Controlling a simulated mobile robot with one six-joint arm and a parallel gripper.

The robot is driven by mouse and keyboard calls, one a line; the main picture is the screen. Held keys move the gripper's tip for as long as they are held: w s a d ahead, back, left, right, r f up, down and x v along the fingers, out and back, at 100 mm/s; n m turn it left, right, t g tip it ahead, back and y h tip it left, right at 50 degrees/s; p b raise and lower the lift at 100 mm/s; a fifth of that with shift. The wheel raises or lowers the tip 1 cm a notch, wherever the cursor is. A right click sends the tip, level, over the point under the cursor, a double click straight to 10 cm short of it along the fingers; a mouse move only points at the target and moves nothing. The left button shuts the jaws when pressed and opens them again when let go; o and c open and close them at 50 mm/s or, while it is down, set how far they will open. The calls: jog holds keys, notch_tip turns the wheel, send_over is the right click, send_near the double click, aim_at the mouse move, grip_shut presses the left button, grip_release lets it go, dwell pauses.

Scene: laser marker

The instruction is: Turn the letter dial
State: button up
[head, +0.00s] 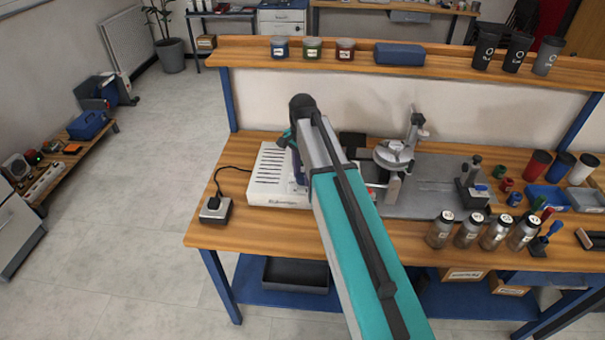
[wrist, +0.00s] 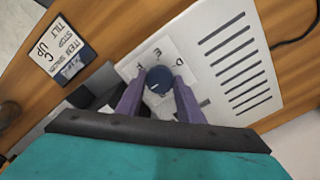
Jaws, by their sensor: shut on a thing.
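The letter dial (wrist: 158,76) is a round dark blue knob on a white plate with several letters around it, in the middle of the wrist view. The plate is on the white vented control box (head: 268,178), which also shows in the wrist view (wrist: 212,32). My gripper (wrist: 160,88) is over the dial, one purple finger on each side, shut on it. Part of the letter ring is hidden by the fingers. In the head view my arm covers the dial.
A sign card (wrist: 60,48) lies beside the box on the wooden bench (head: 232,225). A grey marking machine with a round part (head: 394,153) stands right of my arm. Several bottles (head: 440,230) stand at the front. A small switch box (head: 216,209) sits at the left.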

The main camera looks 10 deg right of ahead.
jog(key=shift+n, duration=0.3)
jog(key=n, duration=0.6)
jog(key=n+p, duration=0.1)
jog(key=n, duration=1.6)
dwell(0.3)
jog(key=o, duration=1)
jog(key=shift+o, duration=0.4)
